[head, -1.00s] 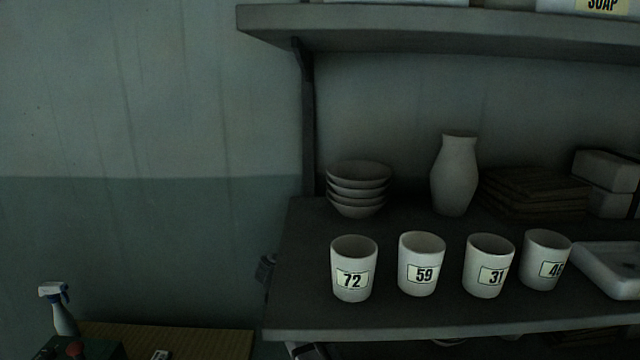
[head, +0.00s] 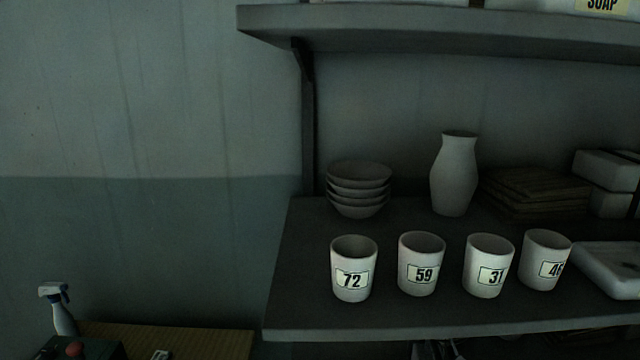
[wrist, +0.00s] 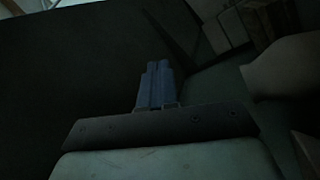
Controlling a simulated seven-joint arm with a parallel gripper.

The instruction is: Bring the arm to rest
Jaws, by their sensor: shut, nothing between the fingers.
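My gripper (wrist: 157,68) shows in the wrist view with its two blue-grey fingers side by side and touching. It is shut and holds nothing. In the wrist view a dark surface fills the left side, and a pale rounded thing (wrist: 285,68) lies to the right, apart from the fingers. In the head view the gripper cannot be made out clearly.
Stacked bowls (head: 358,188), a pale vase (head: 454,175), dark stacked boards (head: 535,190) and a white tray (head: 610,268) share the lower shelf. An upper shelf (head: 430,35) overhangs. A spray bottle (head: 58,310) stands lower left. The wall area at left is clear.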

